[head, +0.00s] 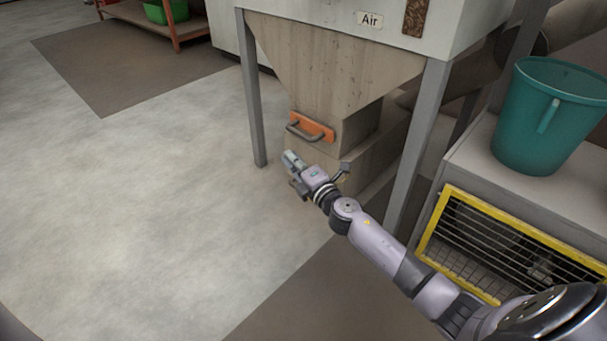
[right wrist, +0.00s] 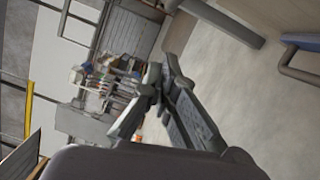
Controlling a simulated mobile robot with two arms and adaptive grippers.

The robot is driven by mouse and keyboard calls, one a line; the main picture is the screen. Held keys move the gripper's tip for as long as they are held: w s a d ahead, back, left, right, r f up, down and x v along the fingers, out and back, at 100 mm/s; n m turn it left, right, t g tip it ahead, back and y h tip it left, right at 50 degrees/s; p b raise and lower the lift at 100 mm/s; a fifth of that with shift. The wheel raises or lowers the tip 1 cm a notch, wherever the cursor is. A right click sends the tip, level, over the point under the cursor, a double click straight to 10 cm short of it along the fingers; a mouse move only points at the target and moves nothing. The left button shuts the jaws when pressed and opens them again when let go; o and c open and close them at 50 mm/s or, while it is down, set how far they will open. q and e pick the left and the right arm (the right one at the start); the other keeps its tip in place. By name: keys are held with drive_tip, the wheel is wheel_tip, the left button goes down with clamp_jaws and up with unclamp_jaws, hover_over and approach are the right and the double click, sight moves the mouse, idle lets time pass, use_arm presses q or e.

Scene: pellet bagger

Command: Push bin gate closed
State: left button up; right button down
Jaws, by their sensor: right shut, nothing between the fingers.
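The bin gate (head: 320,130) is an orange plate with a grey bar handle, on the lower front of the beige hopper (head: 335,65). How far the gate is in or out is hard to tell. My right gripper (head: 289,157) is shut and empty, just below and in front of the handle in the head view, apparently apart from it. In the right wrist view its fingers (right wrist: 158,78) are together, with nothing between them. A grey bent bar (right wrist: 300,72), perhaps the handle, shows at that view's right edge. My left gripper is not in view.
Grey hopper legs (head: 255,105) stand on both sides of the gate. A teal bucket (head: 545,120) stands on a grey cabinet with a yellow-framed grille (head: 500,235) at right. An orange rack (head: 172,30) is at the back left. The floor at left is clear.

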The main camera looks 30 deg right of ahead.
drive_tip(key=s+p, duration=0.1)
drive_tip(key=s, duration=0.6)
drive_tip(key=shift+d, duration=0.35)
